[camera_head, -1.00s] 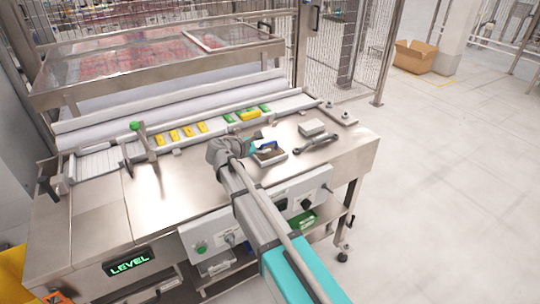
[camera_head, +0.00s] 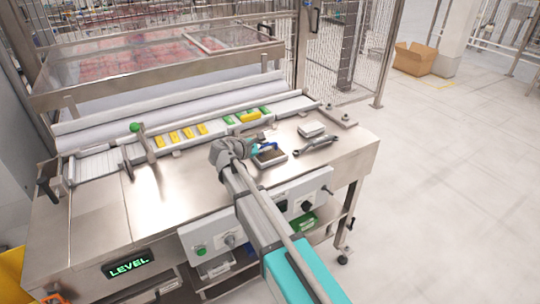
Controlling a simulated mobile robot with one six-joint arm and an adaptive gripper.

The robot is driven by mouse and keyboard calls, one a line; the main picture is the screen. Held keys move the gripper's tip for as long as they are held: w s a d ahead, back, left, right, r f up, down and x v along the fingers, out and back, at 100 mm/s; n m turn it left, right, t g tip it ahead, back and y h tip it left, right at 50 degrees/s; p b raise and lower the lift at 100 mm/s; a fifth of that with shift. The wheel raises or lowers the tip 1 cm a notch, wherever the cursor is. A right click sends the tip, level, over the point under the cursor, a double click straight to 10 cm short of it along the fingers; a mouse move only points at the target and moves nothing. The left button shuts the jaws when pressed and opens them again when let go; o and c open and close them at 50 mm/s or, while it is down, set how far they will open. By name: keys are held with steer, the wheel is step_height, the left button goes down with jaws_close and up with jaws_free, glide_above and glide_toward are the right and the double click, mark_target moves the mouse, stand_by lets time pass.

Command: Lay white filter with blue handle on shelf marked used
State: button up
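A small white-rimmed piece with a dark middle (camera_head: 271,158) lies on the steel bench, just right of my wrist. A blue handle (camera_head: 266,148) shows at it; this looks like the filter. My gripper (camera_head: 256,143) is close beside the blue handle, mostly hidden by my own grey wrist. I cannot tell whether its fingers are open or touch the handle. Shelves show under the bench front, one holding a green tray (camera_head: 305,222). No "used" marking is readable.
A white block (camera_head: 311,129) and a grey wrench-like tool (camera_head: 316,145) lie to the right on the bench (camera_head: 190,185). Yellow and green pieces (camera_head: 187,132) line the rail behind. A green-knobbed lever (camera_head: 143,145) stands at the left. The bench's left half is mostly clear.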

steer(key=shift+r, duration=0.25)
jaws_close()
steer(key=shift+r+p, duration=0.75)
steer(key=shift+p, duration=0.25)
steer(key=s+a+r+p, duration=0.1)
steer(key=s+r+p, duration=1)
steer(key=s, duration=0.3)
steer(key=shift+s, duration=0.15)
stand_by(0.3)
